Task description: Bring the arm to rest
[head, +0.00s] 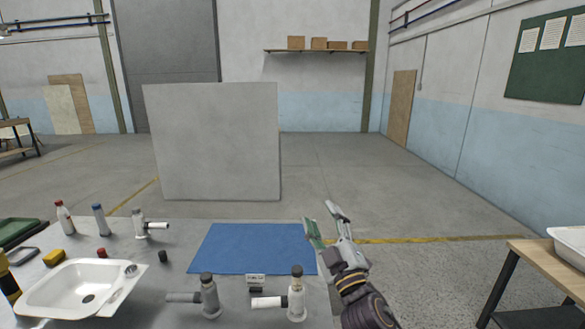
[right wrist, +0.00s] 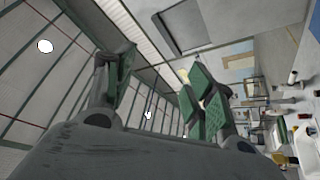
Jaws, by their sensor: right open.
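My right gripper (head: 318,213) is raised beyond the front right of the workbench, near the blue mat's right edge in the head view. Its two green-padded fingers are apart with nothing between them. The right wrist view also shows the open fingers of this gripper (right wrist: 155,90) with empty space between them, against the wall and ceiling. My left gripper does not show in either view.
The workbench (head: 230,310) holds a blue mat (head: 250,245), a white basin (head: 70,290), several bottles and fittings. A grey panel (head: 212,140) stands behind it. A wooden table (head: 545,262) with a white tray (head: 572,243) is at right. Open floor lies between.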

